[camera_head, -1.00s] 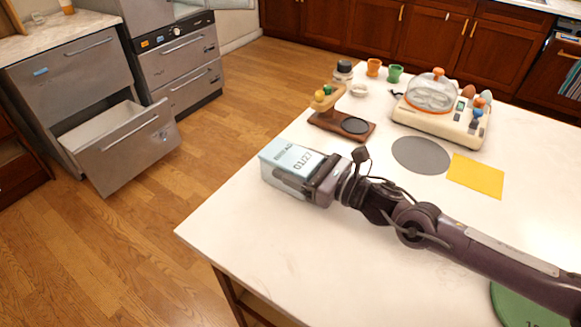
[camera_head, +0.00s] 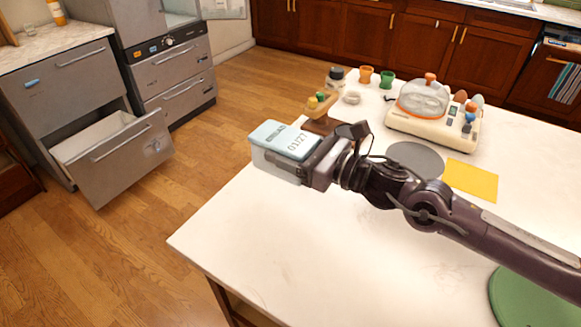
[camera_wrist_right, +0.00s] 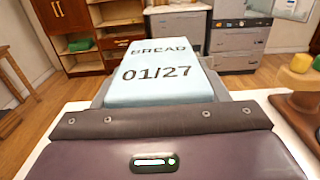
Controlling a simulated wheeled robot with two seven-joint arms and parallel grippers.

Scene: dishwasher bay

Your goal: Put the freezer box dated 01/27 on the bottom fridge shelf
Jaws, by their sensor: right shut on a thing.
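The freezer box (camera_head: 283,140) has a pale blue lid reading 01/27, and its clear sides show below. In the right wrist view the lid (camera_wrist_right: 158,72) reads BREAD 01/27. My right gripper (camera_head: 303,168) is shut on the box and holds it roughly level, apparently above the table near its left edge. The fridge (camera_head: 186,10) is at the top left, cut off by the picture's edge; its pale interior and open door (camera_head: 222,8) show only in part. Its bottom shelf cannot be made out. My left gripper is not in view.
An open drawer (camera_head: 125,160) juts out at the left. Wooden floor (camera_head: 150,235) lies between it and the white table (camera_head: 300,255). A wooden stand (camera_head: 318,125), cups and a domed toy (camera_head: 430,115) are behind my right arm. The table's front is clear.

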